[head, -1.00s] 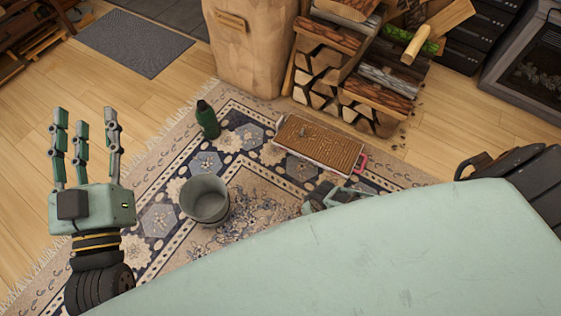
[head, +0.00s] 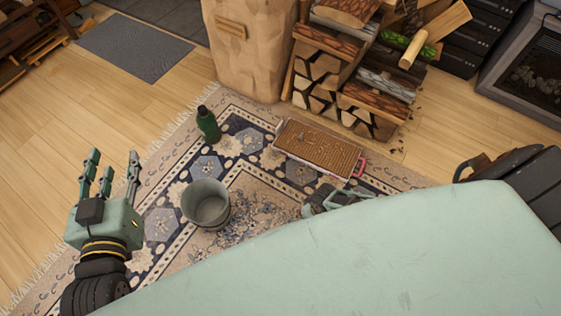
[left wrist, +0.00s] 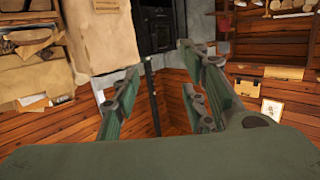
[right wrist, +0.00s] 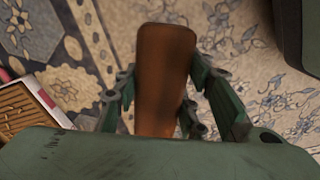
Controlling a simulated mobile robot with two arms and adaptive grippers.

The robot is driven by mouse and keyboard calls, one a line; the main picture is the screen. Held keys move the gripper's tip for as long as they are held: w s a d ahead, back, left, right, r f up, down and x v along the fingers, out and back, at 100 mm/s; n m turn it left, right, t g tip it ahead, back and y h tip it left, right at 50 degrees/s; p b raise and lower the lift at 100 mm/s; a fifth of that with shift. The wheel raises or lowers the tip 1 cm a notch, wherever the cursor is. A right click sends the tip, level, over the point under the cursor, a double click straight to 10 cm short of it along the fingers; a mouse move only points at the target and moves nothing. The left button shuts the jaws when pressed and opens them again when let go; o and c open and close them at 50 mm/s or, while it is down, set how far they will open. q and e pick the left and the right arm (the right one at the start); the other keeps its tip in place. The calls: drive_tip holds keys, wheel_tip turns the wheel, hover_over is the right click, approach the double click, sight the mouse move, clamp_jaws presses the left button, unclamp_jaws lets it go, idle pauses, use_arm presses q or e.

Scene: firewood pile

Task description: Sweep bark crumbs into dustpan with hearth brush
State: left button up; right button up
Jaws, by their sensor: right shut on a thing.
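My right gripper (right wrist: 155,100) is shut on a smooth brown thing (right wrist: 165,65), perhaps the hearth brush; no bristles show. In the head view the right gripper (head: 322,200) is low over the rug, half hidden by my own body. My left gripper (head: 112,172) is open and empty, raised at the left with its fingers up; its spread fingers also show in the left wrist view (left wrist: 165,95). Small dark specks (head: 414,106), likely bark crumbs, lie on the floor beside the firewood. I cannot clearly make out a dustpan; a pink-red handle-like piece (head: 361,168) is at the tray's right end.
A pale-rimmed tray with a brown ribbed surface (head: 318,147) lies on the patterned rug (head: 165,222). A grey bucket (head: 206,203) and a green bottle (head: 208,123) stand on the rug. The firewood pile (head: 365,80) and a large wooden block (head: 250,50) stand behind. Floor at left is clear.

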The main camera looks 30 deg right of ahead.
use_arm(q)
drive_tip(key=s+a+f+g+y+p, duration=0.1)
drive_tip(key=s+a+f+g, duration=0.1)
drive_tip(key=f, duration=0.5)
drive_tip(key=shift+s+g, duration=0.9)
drive_tip(key=shift+g, duration=0.3)
drive_tip(key=shift+f, duration=0.1)
